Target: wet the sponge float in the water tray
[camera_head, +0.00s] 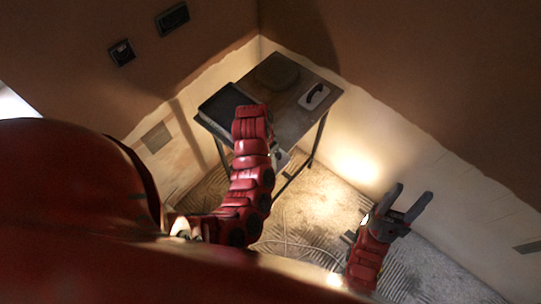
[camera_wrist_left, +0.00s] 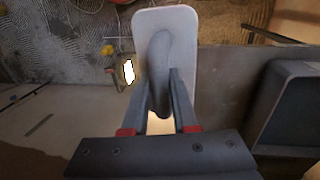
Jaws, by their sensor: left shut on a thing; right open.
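My left gripper (camera_wrist_left: 163,75) is shut on the grey handle of a pale, rectangular sponge float (camera_wrist_left: 180,25). In the head view, my left forearm hides most of that gripper and float near the table's front edge. The water tray (camera_head: 222,97) is dark and shallow, on the left part of the table. In the left wrist view the tray (camera_wrist_left: 262,115) is to the right of the float, apart from it. I cannot make out water in it. My right gripper (camera_head: 408,203) is open and empty, over the floor right of the table.
The table (camera_head: 290,118) stands in the room corner. A white plate tool with a dark handle (camera_head: 314,96) lies at its right end, and a dark round shape (camera_head: 279,76) is at the back. A cable (camera_head: 290,240) lies on the floor. The walls close in behind and right.

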